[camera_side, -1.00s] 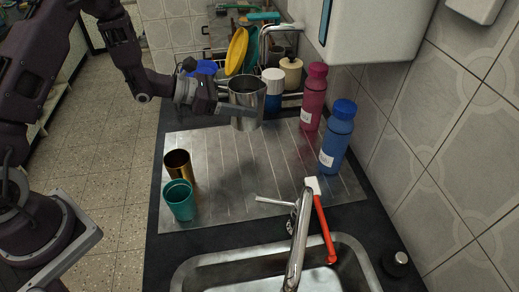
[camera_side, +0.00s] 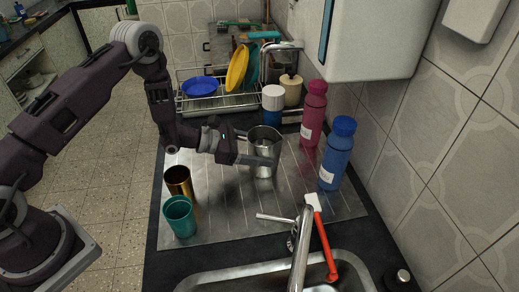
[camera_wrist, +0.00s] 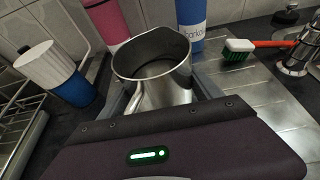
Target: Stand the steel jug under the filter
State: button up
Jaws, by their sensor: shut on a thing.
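The steel jug (camera_side: 264,145) is upright over the ribbed steel drainboard (camera_side: 222,215), left of the bottles. My gripper (camera_side: 260,152) is shut on it, with a finger along each side. I cannot tell whether its base touches the board. In the wrist view the jug (camera_wrist: 155,60) is between my fingers (camera_wrist: 163,92), its open mouth showing and its lower part hidden by my gripper. The white wall unit with a blue-edged front (camera_side: 375,40), which looks like the filter, hangs above and to the right of the jug.
A pink bottle (camera_side: 313,115) and a blue bottle (camera_side: 337,155) stand right of the jug. A gold tumbler (camera_side: 178,181) and a teal tumbler (camera_side: 180,217) stand at the left. A red-handled brush (camera_side: 325,240) and the tap (camera_side: 300,250) are in front. A dish rack (camera_side: 215,103) is behind.

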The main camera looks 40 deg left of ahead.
jog(key=o, duration=1.5)
